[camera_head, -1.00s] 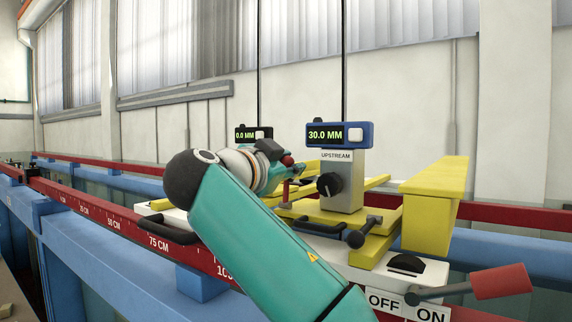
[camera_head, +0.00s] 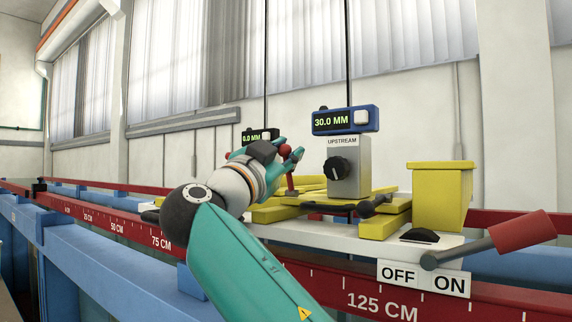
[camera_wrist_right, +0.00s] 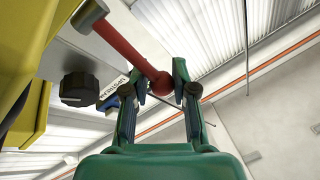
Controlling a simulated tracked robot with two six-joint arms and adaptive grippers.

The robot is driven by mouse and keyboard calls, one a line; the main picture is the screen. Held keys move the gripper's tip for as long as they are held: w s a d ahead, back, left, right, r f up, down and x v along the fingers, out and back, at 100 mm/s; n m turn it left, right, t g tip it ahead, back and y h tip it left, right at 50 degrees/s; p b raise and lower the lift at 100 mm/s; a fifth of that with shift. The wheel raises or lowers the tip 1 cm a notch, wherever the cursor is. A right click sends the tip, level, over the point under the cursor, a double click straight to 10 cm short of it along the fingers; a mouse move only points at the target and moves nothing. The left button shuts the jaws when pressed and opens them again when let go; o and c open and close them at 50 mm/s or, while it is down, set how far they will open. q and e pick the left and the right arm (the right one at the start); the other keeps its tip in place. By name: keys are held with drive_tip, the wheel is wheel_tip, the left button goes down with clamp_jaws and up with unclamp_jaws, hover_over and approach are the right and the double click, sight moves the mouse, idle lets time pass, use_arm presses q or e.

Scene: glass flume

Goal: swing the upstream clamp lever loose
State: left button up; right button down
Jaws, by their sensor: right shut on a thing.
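The upstream clamp lever is a red rod (camera_head: 291,183) with a red ball knob (camera_head: 285,150), beside the grey post (camera_head: 349,172) labelled UPSTREAM. My right gripper (camera_head: 289,152) reaches it from the left and is shut on the knob end. In the right wrist view the red rod (camera_wrist_right: 132,48) runs from a grey pivot at upper left, and its ball (camera_wrist_right: 162,84) sits between my two fingers. The rod stands nearly upright in the head view. My left gripper is not in view.
The post carries a black knob (camera_head: 341,168) and a blue display (camera_head: 346,120) reading 30.0 MM. A yellow block (camera_head: 441,195), a red-handled lever (camera_head: 524,231) and an OFF/ON plate (camera_head: 423,278) stand at right. The red scale rail (camera_head: 330,285) runs along the front.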

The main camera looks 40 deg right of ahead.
drive_tip(key=c, duration=0.9)
unclamp_jaws()
drive_tip(key=shift+c, duration=0.2)
drive_tip(key=v, duration=1.2)
drive_tip(key=shift+f, duration=0.15)
